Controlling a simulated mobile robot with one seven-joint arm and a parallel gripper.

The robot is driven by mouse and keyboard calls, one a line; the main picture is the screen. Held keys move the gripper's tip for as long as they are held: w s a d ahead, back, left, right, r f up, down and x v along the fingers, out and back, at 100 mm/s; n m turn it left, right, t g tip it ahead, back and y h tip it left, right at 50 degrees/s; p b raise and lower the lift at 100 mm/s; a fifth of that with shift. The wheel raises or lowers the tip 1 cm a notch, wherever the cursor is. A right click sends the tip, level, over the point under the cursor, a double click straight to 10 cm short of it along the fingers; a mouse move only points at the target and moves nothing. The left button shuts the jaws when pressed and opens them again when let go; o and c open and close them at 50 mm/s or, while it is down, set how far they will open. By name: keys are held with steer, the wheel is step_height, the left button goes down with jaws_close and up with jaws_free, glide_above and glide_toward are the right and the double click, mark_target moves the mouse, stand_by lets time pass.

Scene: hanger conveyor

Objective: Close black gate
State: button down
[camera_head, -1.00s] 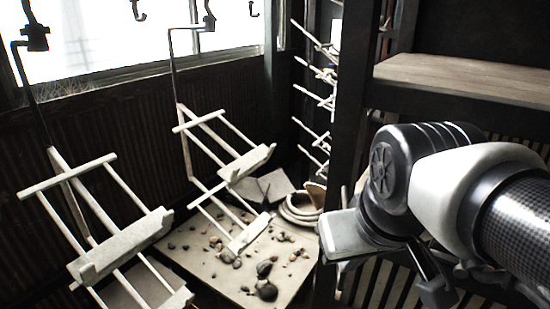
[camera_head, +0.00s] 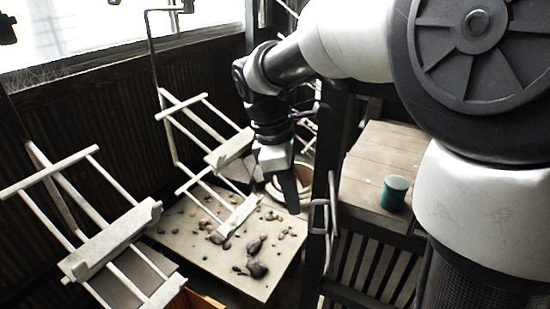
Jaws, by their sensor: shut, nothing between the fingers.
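A black slatted panel (camera_head: 375,228) stands upright below the wooden surface at the lower right; it looks like the gate, though I cannot tell for certain. A black post with a pale metal handle or latch (camera_head: 332,222) is at its left end. How far the gate stands open is not clear. My gripper (camera_head: 291,205) points down, shut and empty, just left of the black post and over the far right part of the stone-covered board. It appears apart from the latch, but the depth is hard to judge. My arm hides part of the upper right.
A green can (camera_head: 394,193) stands on the wooden surface (camera_head: 385,150) at the right. Pale hanging racks (camera_head: 110,243) (camera_head: 230,150) fill the left side. A board (camera_head: 185,245) with scattered stones lies below, with a round pale bowl or coil near my gripper.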

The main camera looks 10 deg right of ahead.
mark_target(318, 232)
steer(key=d+f, duration=0.1)
steer(key=f, duration=0.1)
steer(key=d+f+b, duration=0.1)
steer(key=d+f, duration=0.1)
steer(key=f, duration=0.1)
steer(key=s+d+f, duration=0.1)
steer(key=f, duration=0.2)
steer(key=shift+s+d+f, duration=0.1)
steer(key=shift+d+f, duration=0.15)
steer(key=shift+d, duration=0.1)
steer(key=shift+s+d+f, duration=0.1)
steer(key=shift+d+f, duration=0.05)
steer(key=shift+d, duration=0.35)
steer(key=shift+d, duration=0.15)
